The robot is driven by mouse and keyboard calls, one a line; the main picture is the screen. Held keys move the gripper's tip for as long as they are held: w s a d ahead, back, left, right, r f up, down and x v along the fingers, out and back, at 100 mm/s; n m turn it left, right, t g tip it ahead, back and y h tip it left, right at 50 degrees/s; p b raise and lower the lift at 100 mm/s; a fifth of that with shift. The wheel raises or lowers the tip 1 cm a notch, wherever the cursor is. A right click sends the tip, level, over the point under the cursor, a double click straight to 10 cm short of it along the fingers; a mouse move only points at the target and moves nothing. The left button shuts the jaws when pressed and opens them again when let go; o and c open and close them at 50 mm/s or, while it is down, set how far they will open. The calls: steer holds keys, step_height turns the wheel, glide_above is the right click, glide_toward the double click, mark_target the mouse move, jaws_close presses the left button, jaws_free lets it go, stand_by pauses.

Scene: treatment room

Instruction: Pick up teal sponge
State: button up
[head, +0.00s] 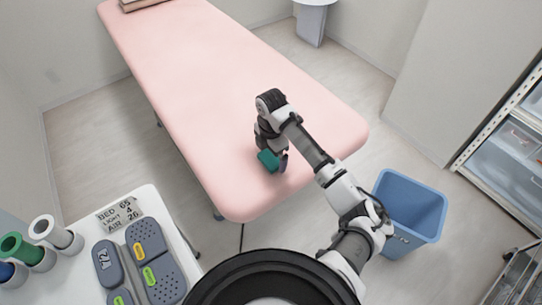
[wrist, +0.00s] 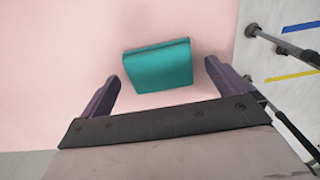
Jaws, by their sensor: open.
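The teal sponge (head: 267,160) lies on the pink padded treatment table (head: 205,75) near its front end. In the wrist view the sponge (wrist: 157,66) is a teal block, slightly tilted in the picture, resting on the pink surface. My gripper (head: 276,164) is over the table at the sponge, and the arm hides part of it in the head view. In the wrist view my gripper (wrist: 163,80) is open, with one dark finger to the lower left and one to the lower right of the sponge. Nothing is held. I cannot tell whether a finger touches the sponge.
A blue bin (head: 410,205) stands on the floor right of the table. A white counter (head: 75,270) with grey remotes (head: 150,255), a label plate and several rolls is at lower left. A shelf unit (head: 510,150) stands at right. Most of the pink table is clear.

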steer(key=shift+f, duration=0.35)
steer(key=shift+c, duration=0.4)
steer(key=c, duration=0.9)
steer(key=shift+c, duration=0.2)
